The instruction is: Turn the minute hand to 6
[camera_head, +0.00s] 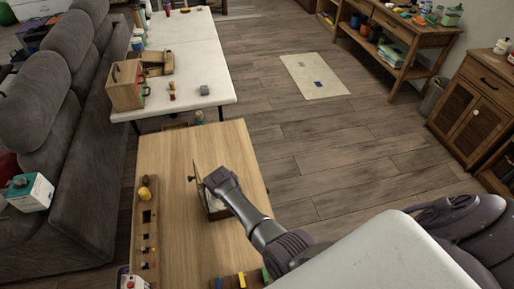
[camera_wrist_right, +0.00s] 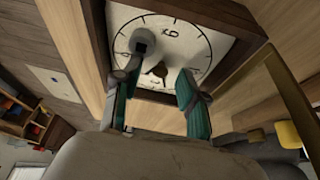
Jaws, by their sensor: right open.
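The clock (camera_wrist_right: 195,45) has a white dial with black marks in a dark wooden frame. It fills the top of the right wrist view, seen steeply from close up. A dark hand (camera_wrist_right: 158,70) shows near the dial's lower middle; I cannot tell if it is the minute hand. My right gripper (camera_wrist_right: 160,92) is open, with its green-padded fingers apart in front of the dial. The left finger reaches over the dial; contact is unclear. In the head view the clock (camera_head: 214,213) stands on the wooden table, mostly hidden by my right gripper (camera_head: 205,184). My left gripper is not visible.
The wooden table (camera_head: 165,160) has a slotted board (camera_head: 148,225) at its left and coloured blocks (camera_head: 240,280) at its near edge. A white table (camera_head: 205,60) with a wooden box (camera_head: 127,85) stands behind.

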